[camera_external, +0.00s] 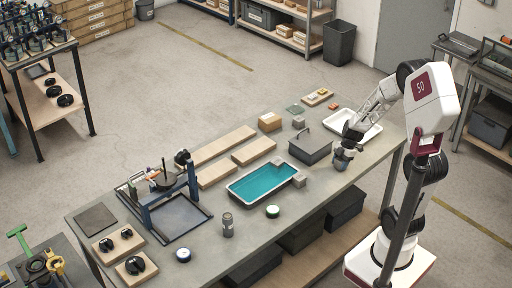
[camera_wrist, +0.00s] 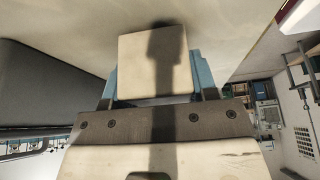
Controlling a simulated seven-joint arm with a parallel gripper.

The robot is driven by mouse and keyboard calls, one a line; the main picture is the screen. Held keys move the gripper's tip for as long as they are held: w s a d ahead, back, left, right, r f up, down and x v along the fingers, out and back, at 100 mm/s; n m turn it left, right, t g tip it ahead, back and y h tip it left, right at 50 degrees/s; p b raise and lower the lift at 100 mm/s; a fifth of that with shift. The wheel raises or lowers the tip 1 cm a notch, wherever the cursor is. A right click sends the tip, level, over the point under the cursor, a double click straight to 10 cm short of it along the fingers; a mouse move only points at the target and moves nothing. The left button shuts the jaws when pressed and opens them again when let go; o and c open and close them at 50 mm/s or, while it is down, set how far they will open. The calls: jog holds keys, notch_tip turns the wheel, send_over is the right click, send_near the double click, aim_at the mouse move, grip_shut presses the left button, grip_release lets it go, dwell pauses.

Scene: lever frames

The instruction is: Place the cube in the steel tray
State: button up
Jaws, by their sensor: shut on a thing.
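My gripper (camera_external: 343,158) is low over the right part of the workbench, in front of a pale tray and right of a dark grey box. In the wrist view its two blue fingers (camera_wrist: 155,80) are shut on the sides of a beige cube (camera_wrist: 146,62). A dark shadow falls across the cube. In the external view the held cube is too small to make out clearly. The pale, shallow, rimmed tray (camera_external: 372,133) looks empty; my arm hides part of it. A second tray, with a teal inside (camera_external: 262,184), lies left of my gripper. I cannot tell from looks which is steel.
The dark grey box with a handle (camera_external: 310,150) stands close to my gripper; a dark wall (camera_wrist: 45,85) shows left in the wrist view. Small grey blocks (camera_external: 299,181) and wooden boards (camera_external: 222,146) lie nearby. A blue frame (camera_external: 170,205) stands at the bench's left.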

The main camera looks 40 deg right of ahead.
aim_at(340, 160)
jog(key=shift+r, duration=0.65)
jog(key=shift+s+r, duration=0.1)
jog(key=shift+r, duration=0.85)
jog(key=s+a+r, duration=0.1)
jog(key=s+a, duration=0.2)
jog(key=s, duration=1.2)
jog(key=shift+s+a+r, duration=0.15)
jog(key=shift+a, duration=0.25)
